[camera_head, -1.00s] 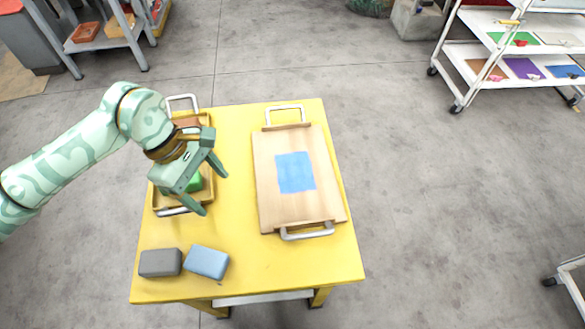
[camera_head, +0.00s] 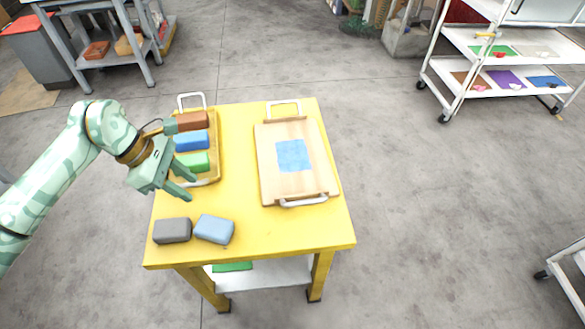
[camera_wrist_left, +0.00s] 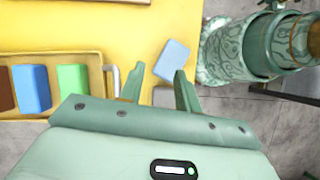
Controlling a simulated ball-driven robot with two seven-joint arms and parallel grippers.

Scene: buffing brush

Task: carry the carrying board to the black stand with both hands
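The carrying board (camera_head: 272,180) is a light wooden board with a metal handle at its far end and another at its near end. It lies flat on the right half of the yellow table (camera_head: 285,235), with a blue square patch (camera_head: 293,155) on it. My left gripper (camera_head: 192,186) is open and empty, at the near left side of the tray with the coloured blocks, well left of the board. Its open fingers also show in the left wrist view (camera_wrist_left: 159,70). My right gripper is not in view. I see no black stand.
A yellow tray (camera_head: 214,145) holds brown, blue and green blocks. A grey block (camera_head: 172,231) and a light blue block (camera_head: 214,229) lie at the table's near left. A white shelf cart (camera_head: 455,80) stands at the upper right. Open concrete floor lies right of the table.

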